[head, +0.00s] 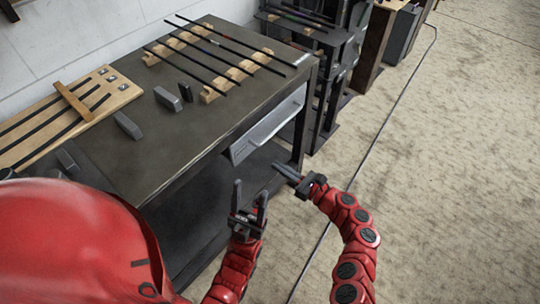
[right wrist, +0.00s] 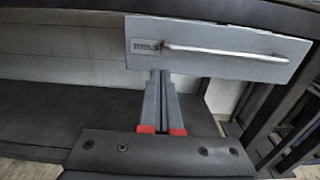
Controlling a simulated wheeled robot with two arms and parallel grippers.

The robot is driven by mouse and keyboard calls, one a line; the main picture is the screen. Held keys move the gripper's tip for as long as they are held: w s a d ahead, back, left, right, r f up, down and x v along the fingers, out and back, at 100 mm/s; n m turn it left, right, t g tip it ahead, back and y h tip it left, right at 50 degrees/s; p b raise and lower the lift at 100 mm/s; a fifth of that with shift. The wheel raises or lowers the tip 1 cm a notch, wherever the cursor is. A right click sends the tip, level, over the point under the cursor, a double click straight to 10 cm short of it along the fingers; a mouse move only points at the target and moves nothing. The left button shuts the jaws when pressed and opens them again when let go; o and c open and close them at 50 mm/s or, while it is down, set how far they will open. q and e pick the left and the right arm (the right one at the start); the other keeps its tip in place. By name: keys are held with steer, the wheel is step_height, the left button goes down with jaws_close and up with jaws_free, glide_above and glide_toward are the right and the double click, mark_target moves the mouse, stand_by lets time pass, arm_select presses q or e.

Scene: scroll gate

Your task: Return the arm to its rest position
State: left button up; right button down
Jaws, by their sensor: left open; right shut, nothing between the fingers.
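My left gripper (head: 250,185) is open and empty, pointing up in front of the workbench. My right gripper (head: 278,167) is shut and empty, to the right of the left one and below the bench drawer. In the right wrist view its two grey fingers (right wrist: 160,75) lie together, their tips near the lower edge of the drawer front (right wrist: 240,65). They are clear of the drawer's bar handle (right wrist: 225,53). I cannot tell whether the fingertips touch anything.
The workbench (head: 190,135) carries dark rods on wooden blocks (head: 213,93), grey blocks (head: 168,98) and a wooden board (head: 70,120). The grey drawer (head: 240,151) is under its top, above a lower shelf. A dark rack (head: 330,85) stands behind. The floor (head: 450,170) at right is open.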

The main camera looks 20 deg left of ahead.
steer(key=shift+v, duration=1.7)
steer(key=shift+d, duration=0.1)
